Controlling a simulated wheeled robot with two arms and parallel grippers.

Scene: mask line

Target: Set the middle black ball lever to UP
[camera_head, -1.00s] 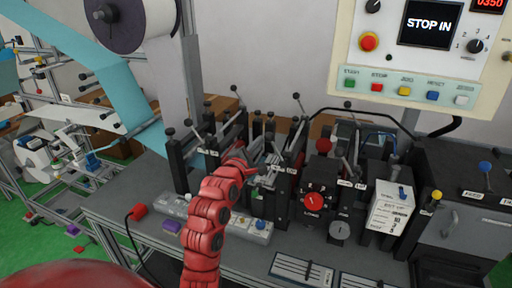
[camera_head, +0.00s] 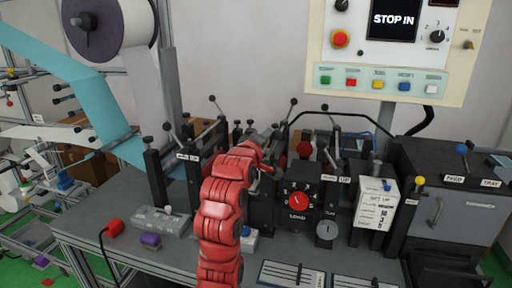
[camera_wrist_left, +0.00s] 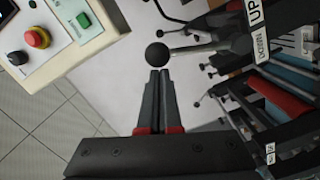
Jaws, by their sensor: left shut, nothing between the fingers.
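Black ball levers stand on the dark machine frames in the head view: one at the left (camera_head: 167,127), one farther back (camera_head: 213,98) and one right of my gripper (camera_head: 294,101). My left gripper (camera_head: 274,136) is among the frames, partly hidden by its red arm. In the left wrist view its fingers (camera_wrist_left: 158,73) are shut and empty. A black ball (camera_wrist_left: 157,54) on a metal rod is just beyond the fingertips; I cannot tell whether they touch. The rod runs right to a frame with an UP/DOWN label (camera_wrist_left: 258,32). Which head-view lever this is stays unclear.
A control panel (camera_head: 390,80) with coloured buttons hangs at the back right. Thin frames and rods crowd the gripper. A film roll (camera_head: 100,20) is upper left.

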